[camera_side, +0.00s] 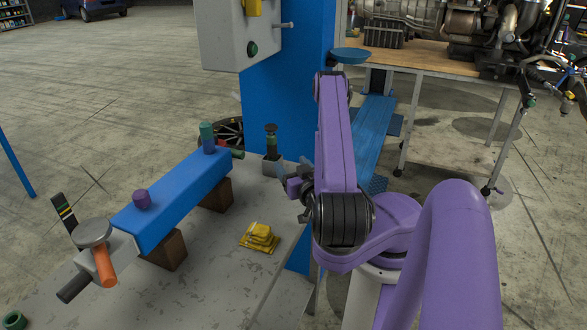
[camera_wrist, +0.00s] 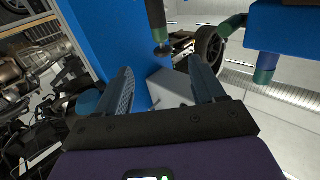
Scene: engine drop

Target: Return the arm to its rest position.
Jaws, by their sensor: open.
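My purple arm is folded in the side view. My gripper (camera_side: 288,178) is in front of the blue column, pointing left, partly hidden behind my own wrist. In the wrist view my gripper (camera_wrist: 160,88) has its two blue-grey fingers spread apart with nothing between them. A dark and green upright cylinder (camera_side: 271,142) on a small grey block stands just beyond my gripper in the side view. It also shows in the wrist view (camera_wrist: 157,22), apart from the fingers.
A blue beam (camera_side: 175,200) on brown wooden blocks lies to the left, with green and purple cylinders on top. A yellow stepped piece (camera_side: 260,237) sits on the grey surface. A blue column (camera_side: 290,85) and control box (camera_side: 238,35) stand behind. A table (camera_side: 430,62) carries an engine.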

